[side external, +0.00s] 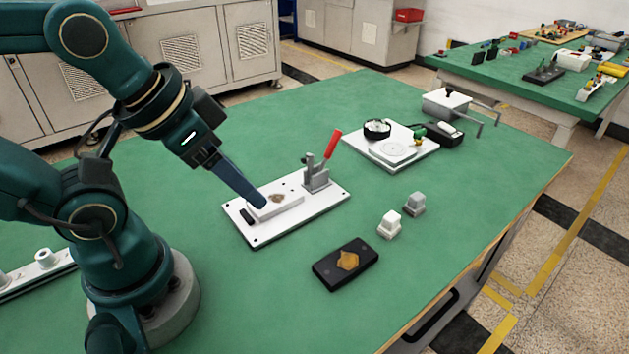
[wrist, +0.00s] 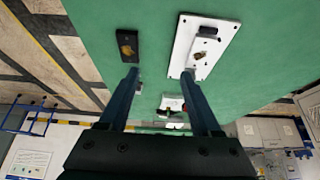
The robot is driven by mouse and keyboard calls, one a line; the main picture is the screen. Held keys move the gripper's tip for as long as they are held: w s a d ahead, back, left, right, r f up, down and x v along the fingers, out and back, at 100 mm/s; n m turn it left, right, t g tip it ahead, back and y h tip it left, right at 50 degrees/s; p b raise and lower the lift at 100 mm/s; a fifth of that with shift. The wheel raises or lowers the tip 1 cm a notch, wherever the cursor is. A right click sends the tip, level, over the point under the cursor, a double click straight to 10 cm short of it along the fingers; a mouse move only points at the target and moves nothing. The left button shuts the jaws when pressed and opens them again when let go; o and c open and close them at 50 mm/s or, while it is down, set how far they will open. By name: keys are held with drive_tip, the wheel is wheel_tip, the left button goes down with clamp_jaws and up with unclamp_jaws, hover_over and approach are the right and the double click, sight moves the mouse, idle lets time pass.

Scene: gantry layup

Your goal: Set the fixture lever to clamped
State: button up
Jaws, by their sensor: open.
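The fixture is a white base plate (side external: 300,214) with a raised white block holding a small brown piece (side external: 277,198). A grey clamp bracket (side external: 316,175) stands at its far right end. Its lever has a red handle (side external: 333,144), raised and tilted up to the right. My gripper (side external: 262,204) appears over the left part of the block, apart from the lever; contact cannot be told. In the wrist view my gripper (wrist: 162,74) is open with nothing between its fingers. The plate (wrist: 183,48) shows there by the right finger; the lever is largely hidden.
A black block with an amber piece (side external: 347,262) lies in front of the fixture. Two small blocks, white (side external: 389,224) and grey (side external: 414,204), stand to its right. A white plate with a round dial (side external: 430,155) sits behind.

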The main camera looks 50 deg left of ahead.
drive_tip(key=shift+m, duration=0.3)
drive_tip(key=c, duration=0.5)
drive_tip(key=r, duration=0.1)
drive_tip(key=w+r+m, duration=0.1)
drive_tip(key=w+r, duration=0.1)
drive_tip(key=shift+w+a+m+t, duration=0.2)
drive_tip(key=shift+a+m+t, duration=0.1)
drive_tip(key=shift+a+m, duration=0.1)
clamp_jaws()
drive_tip(key=w+a+r+m+g+y, duration=0.1)
drive_tip(key=w+m, duration=0.3)
drive_tip(key=w, duration=1)
drive_tip(key=shift+a+r+m+y, duration=0.3)
drive_tip(key=shift+a+y, duration=0.1)
drive_tip(key=shift+a, duration=0.2)
